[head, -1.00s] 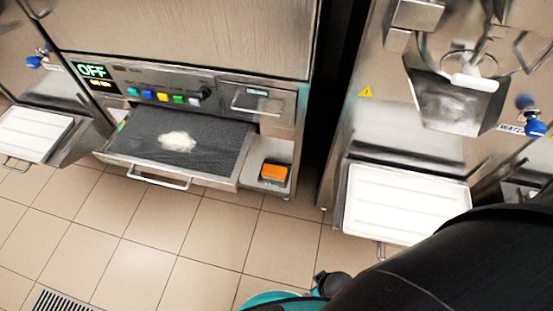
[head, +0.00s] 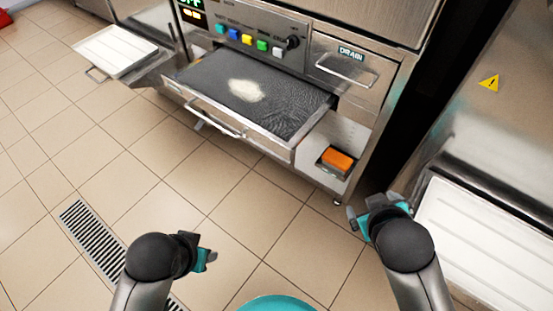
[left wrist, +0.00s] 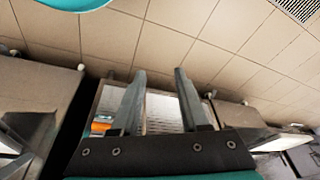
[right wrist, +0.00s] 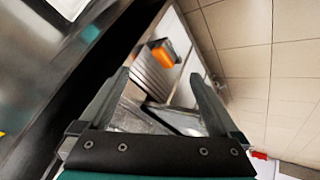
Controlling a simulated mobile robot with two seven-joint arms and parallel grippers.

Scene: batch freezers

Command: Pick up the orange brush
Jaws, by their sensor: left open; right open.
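The orange brush (head: 338,159) lies on a small shelf (head: 349,133) at the lower right of the middle freezer, beside the pulled-out drawer. It appears as an orange block with a dark lower part. It also shows in the right wrist view (right wrist: 162,56), beyond my fingers, and partly in the left wrist view (left wrist: 101,125) behind a finger. My right gripper (head: 368,212) is open and empty, in front of and a little right of the shelf, apart from the brush. My left gripper (head: 206,254) is open and empty over the floor, well left of the brush.
The open drawer (head: 297,150) holds a pale heap on a dark surface; its handle (head: 207,118) sticks out. White trays stand at left (head: 115,50) and right (head: 484,235). A floor drain (head: 93,238) lies at lower left. The tiled floor before the freezer is clear.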

